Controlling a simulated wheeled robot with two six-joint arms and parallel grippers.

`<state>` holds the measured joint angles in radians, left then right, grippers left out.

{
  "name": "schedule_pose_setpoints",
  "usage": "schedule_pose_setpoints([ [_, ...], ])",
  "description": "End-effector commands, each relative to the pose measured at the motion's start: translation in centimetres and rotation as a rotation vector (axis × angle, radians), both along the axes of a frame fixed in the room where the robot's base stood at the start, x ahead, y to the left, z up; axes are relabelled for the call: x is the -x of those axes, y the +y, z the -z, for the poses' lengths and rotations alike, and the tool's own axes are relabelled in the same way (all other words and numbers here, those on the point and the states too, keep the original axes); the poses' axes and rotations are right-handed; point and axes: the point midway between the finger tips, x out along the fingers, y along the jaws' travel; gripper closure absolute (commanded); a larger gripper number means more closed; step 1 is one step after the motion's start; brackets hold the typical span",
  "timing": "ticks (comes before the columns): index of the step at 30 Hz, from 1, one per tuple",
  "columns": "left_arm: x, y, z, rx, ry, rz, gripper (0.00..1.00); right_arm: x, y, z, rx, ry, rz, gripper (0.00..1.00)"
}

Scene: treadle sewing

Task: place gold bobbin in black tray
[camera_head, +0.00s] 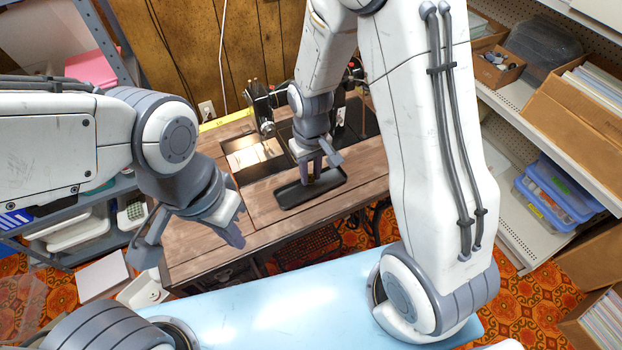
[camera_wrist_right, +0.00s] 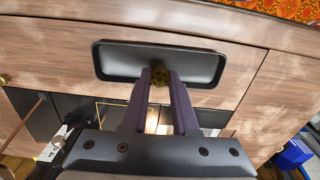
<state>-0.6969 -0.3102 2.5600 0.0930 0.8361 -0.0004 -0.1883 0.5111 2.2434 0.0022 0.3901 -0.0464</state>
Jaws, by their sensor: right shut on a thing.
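The black tray (camera_head: 290,194) lies on the wooden sewing table, and it also shows in the right wrist view (camera_wrist_right: 120,60). The gold bobbin (camera_wrist_right: 159,77) is between the fingertips of my right gripper (camera_wrist_right: 160,75), over the near edge of the tray in the right wrist view. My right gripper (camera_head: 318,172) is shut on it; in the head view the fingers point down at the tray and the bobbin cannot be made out. I cannot tell whether it touches the tray. My left gripper (camera_head: 192,242) is open and empty at the table's left front.
A black sewing machine (camera_head: 262,106) stands behind the tray on the wooden table (camera_head: 205,245). A light-blue surface (camera_head: 300,300) lies in front. Shelves with boxes (camera_head: 560,185) stand at the right.

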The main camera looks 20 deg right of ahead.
Motion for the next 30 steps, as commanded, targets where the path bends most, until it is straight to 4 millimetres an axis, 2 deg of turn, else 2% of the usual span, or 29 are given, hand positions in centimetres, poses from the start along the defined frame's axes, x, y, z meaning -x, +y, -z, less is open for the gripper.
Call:
schedule_pose_setpoints([
  [1, 0.0, 0.0, 0.2, 0.0, 0.0, 0.0, 1.0, 0.2, -0.1, 1.1, 0.002, 0.007, 0.0, 1.0],
  [4, 0.0, 0.0, 0.3, 0.0, 0.0, 0.0, 1.0, 0.1, -0.1, 2.3, 0.001, 0.005, 0.0, 1.0],
  [12, 0.0, 0.0, 0.3, 0.0, 0.0, 0.0, 1.0, 0.0, -0.1, 2.7, 0.0, 0.001, 0.0, 1.0],
  [13, 0.0, 0.0, 0.3, 0.0, 0.0, 0.0, 1.0, 0.0, -0.1, 2.7, 0.0, 0.001, 0.0, 0.65],
  [15, 0.0, 0.0, 0.3, 0.0, 0.0, 0.0, 1.0, 0.0, -0.1, 2.7, 0.0, 0.001, 0.0, 0.43],
  [25, 0.0, 0.0, 0.2, 0.0, 0.0, 0.0, 1.0, 0.0, -0.1, 2.6, 0.0, 0.001, 0.0, 0.43],
  [30, 0.0, 0.0, 0.0, 0.0, 0.0, 0.0, 1.0, -0.1, -0.1, 0.6, -0.001, -0.003, 0.0, 0.43],
])
